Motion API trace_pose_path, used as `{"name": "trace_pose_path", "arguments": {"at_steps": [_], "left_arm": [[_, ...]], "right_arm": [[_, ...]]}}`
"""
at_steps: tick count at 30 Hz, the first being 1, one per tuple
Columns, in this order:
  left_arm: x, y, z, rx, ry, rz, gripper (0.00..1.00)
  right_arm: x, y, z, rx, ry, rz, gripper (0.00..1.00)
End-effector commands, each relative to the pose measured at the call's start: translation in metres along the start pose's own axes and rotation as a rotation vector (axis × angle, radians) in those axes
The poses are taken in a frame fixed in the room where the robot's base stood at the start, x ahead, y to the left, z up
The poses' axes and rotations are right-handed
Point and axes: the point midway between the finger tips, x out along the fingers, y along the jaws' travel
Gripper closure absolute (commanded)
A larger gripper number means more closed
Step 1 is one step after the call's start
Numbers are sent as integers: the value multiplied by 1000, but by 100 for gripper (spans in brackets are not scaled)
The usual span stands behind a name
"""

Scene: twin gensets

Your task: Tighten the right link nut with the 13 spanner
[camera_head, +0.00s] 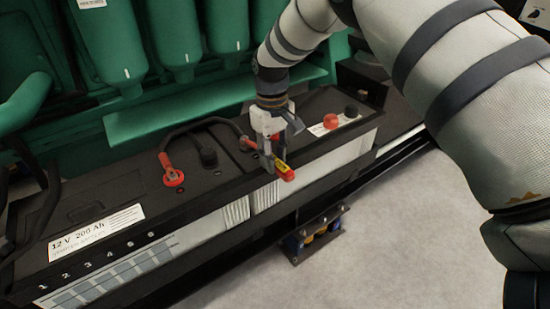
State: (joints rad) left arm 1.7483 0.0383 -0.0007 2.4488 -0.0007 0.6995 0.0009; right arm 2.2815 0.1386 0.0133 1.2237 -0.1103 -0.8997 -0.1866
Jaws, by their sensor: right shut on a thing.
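My right gripper (272,152) points down over the joint between two black batteries and is shut on the spanner (286,173). The spanner's red and yellow end sticks out at the front edge of the battery top; its jaw is hidden. A black link cable (205,122) arches from a red terminal clamp (171,174) on the left battery (110,185) toward the gripper. The right link nut cannot be made out; the gripper covers that area. My left gripper is not in view.
The right battery (350,140) carries a red cap (330,121) and a black cap (351,110). The green engine (110,50) stands close behind. A small stand (315,236) is on the pale floor (410,230) below.

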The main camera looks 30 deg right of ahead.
Motion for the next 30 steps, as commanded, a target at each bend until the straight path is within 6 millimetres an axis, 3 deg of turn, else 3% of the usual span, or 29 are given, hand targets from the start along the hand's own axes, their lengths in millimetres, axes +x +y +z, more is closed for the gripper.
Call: {"name": "trace_pose_path", "arguments": {"at_steps": [8,18,26,30], "left_arm": [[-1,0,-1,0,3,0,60],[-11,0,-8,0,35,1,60],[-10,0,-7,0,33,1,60],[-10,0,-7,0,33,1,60]], "right_arm": [[-4,1,0,1,1,1,100],[-45,1,2,2,5,2,100],[-45,0,3,2,-1,1,100],[-46,-16,11,8,1,-9,100]]}}
